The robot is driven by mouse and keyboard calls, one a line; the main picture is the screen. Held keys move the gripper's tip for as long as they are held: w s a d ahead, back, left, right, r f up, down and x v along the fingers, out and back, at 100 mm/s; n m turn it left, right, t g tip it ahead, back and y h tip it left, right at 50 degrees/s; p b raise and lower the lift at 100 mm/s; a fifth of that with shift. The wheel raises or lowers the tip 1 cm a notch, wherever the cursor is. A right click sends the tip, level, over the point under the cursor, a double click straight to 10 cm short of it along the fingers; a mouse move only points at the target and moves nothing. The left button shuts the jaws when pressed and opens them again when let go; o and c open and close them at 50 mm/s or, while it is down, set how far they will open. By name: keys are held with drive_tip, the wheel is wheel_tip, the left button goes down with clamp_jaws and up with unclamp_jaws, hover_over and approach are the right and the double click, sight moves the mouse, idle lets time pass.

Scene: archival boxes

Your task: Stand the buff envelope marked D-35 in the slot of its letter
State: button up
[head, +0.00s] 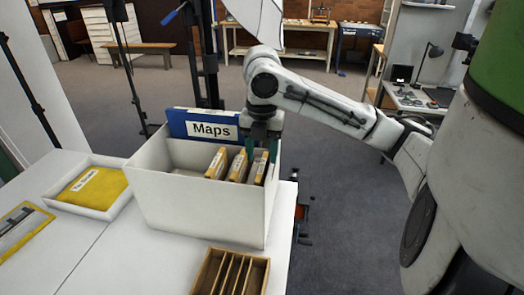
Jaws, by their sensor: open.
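Several buff envelopes stand upright in a white open box on the table: a left one (216,163), a middle one (237,166) and a right one (259,169). Their dark-and-white labels are too small to read, so I cannot tell which is D-35. My gripper (262,148) is open and points down at the box's right end, its green-tipped fingers at the top of the right envelope. I cannot tell whether the fingers straddle or touch it. A wooden rack (264,264) with several narrow slots stands at the front edge of the picture, partly cut off; its letters are not visible.
The white box (195,205) has high walls around the envelopes. A blue folder labelled Maps (182,122) stands at its back. Left are a white tray (112,212) with a yellow packet and a yellow-bordered picture (22,230).

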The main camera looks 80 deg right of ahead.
wheel_tip(320, 180, up, 23)
drive_tip(key=p, duration=1.2)
drive_tip(key=shift+p, duration=0.3)
drive_tip(key=shift+f, duration=0.1)
